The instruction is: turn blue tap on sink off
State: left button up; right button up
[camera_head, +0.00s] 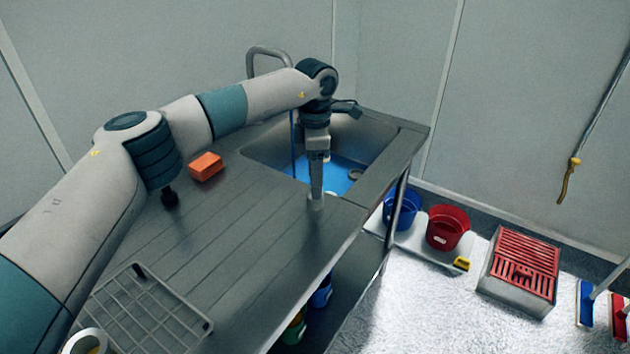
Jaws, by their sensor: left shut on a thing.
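The steel sink (262,158) is set in the far end of the counter, with blue water (338,176) in its basin. A curved metal faucet (268,50) rises behind it, partly hidden by my left arm. A thin vertical line, which may be running water, drops into the basin. I cannot make out a blue tap handle; my arm covers part of that area. My left gripper (316,190) points down at the sink's front edge, shut on a small pale thing (316,203) at its fingertips. I cannot tell what this thing is. My right gripper is not in view.
An orange block (206,166) lies on the counter (235,235) left of the sink. A wire rack (145,308) is at the near left. Blue (403,210) and red (447,227) buckets and a red-grated box (522,265) stand at the right. Walls close off the back.

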pick_arm(q)
jog(key=shift+f+n+b, duration=0.15)
jog(key=shift+n+b, duration=0.2)
jog(key=shift+n, duration=0.15)
jog(key=shift+n+b, duration=0.35)
jog(key=shift+n, duration=0.05)
jog(key=n+b, duration=0.2)
jog(key=n, duration=0.1)
jog(key=shift+n, duration=0.3)
jog(key=n+b, duration=0.1)
jog(key=n, duration=0.1)
jog(key=shift+n+b, duration=0.3)
jog(key=shift+r+n+b, duration=0.2)
jog(key=shift+n+b, duration=0.25)
jog(key=shift+n, duration=0.65)
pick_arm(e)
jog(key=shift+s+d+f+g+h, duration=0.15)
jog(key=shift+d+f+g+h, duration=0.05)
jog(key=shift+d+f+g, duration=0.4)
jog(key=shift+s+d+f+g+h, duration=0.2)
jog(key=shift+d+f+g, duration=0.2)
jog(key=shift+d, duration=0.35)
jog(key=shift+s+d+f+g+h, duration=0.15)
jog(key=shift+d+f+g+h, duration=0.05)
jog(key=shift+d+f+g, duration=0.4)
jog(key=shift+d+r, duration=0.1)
pick_arm(q)
jog(key=shift+w, duration=0.1)
jog(key=o, duration=1)
jog(key=shift+o, duration=0.2)
